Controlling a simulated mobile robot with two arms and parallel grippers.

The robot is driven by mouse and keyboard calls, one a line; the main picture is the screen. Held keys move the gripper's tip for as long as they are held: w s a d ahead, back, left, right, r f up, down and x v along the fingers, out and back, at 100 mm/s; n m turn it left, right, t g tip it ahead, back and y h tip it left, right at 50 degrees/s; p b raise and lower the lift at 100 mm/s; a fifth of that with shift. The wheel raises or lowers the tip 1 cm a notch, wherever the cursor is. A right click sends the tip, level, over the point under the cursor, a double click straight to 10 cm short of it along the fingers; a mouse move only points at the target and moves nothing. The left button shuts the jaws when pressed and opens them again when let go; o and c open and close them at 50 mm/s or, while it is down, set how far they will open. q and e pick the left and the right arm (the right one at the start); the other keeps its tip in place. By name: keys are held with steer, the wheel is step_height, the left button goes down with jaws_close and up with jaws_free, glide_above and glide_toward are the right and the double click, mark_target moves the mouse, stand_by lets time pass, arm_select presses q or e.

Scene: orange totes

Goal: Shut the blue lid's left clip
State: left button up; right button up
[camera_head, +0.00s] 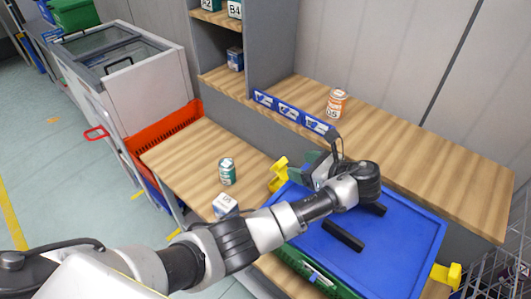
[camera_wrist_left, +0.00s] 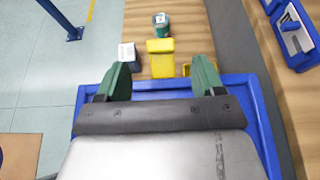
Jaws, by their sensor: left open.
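The blue lid (camera_head: 400,245) lies on a green tote (camera_head: 296,262), with dark bars on its top. Its left clip (camera_head: 279,174) is yellow and sticks up and out beyond the lid's left edge, swung open. In the left wrist view the clip (camera_wrist_left: 160,46) shows ahead, between the lines of the two green fingers. My left gripper (camera_head: 313,170) is over the lid's left end, just short of the clip; it also shows in the left wrist view (camera_wrist_left: 161,78). It is open and empty. The right yellow clip (camera_head: 446,274) stands out at the lid's other end. My right gripper is not in view.
A green can (camera_head: 227,171) and a white-blue box (camera_head: 225,206) stand on the wooden bench (camera_head: 190,150) left of the tote. A blue rack (camera_head: 290,112) and an orange-white can (camera_head: 337,103) are on the shelf behind. The bench beyond the can is clear.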

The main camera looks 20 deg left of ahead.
mark_target(281, 161)
arm_select(q)
steer(key=x, duration=0.3)
steer(key=shift+a+f+b, duration=0.15)
steer(key=shift+a+b, duration=0.05)
steer(key=shift+b, duration=0.2)
steer(key=p+x, duration=0.1)
steer(key=x, duration=0.4)
steer(key=shift+w+a, duration=0.1)
steer(key=shift+a, duration=0.15)
steer(key=shift+w+a+f, duration=0.1)
steer(key=shift+a+f, duration=0.1)
steer(key=shift+a, duration=0.1)
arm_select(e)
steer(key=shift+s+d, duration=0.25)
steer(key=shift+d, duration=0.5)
